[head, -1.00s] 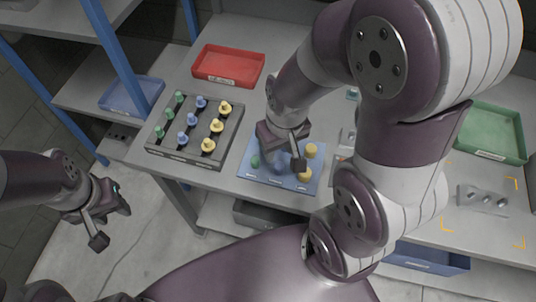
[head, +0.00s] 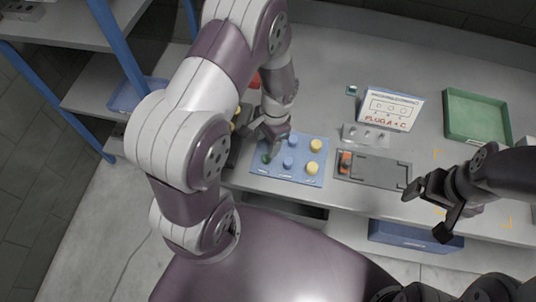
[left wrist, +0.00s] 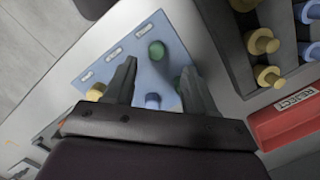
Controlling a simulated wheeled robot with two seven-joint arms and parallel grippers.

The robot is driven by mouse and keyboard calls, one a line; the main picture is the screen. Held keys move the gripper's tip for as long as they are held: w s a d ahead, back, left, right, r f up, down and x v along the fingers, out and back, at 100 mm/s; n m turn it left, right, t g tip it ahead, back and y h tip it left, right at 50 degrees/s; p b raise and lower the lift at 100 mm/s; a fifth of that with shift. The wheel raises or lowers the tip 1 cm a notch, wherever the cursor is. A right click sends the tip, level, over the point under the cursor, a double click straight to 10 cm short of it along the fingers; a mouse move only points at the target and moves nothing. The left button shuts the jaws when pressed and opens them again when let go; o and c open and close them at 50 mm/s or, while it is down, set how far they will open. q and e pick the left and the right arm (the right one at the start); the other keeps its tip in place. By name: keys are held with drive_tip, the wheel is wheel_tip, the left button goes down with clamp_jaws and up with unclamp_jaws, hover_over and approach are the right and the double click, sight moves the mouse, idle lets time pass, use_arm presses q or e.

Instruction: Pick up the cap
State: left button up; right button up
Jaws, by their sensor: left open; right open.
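A blue mat (head: 259,171) on the table holds green, blue and yellow caps. A green cap (head: 267,158) stands at its left side, two blue caps (head: 289,162) in the middle and two yellow caps (head: 312,168) at the right. My left gripper (head: 273,149) is open above the mat's left side, by the green cap. In the left wrist view, the green cap (left wrist: 157,50) shows just beyond the open fingers, and no cap is seen gripped. A blue cap (left wrist: 153,101) and a yellow cap (left wrist: 96,92) are partly hidden by my gripper. My right gripper (head: 432,207) is open and empty at the right.
A dark rack with yellow and blue pegs stands close beside the mat; it shows in the left wrist view (left wrist: 232,52) with a red reject bin (left wrist: 289,125). A grey fixture (head: 376,170), a sign (head: 391,108) and a green tray (head: 478,117) lie to the right.

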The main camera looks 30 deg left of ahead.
sight(266, 156)
use_arm(q)
drive_tip(key=f, duration=0.4)
drive_tip(key=f+p, duration=0.1)
drive_tip(key=f, duration=0.1)
drive_tip(key=shift+s+f, duration=0.1)
drive_tip(key=shift+s, duration=0.3)
clamp_jaws()
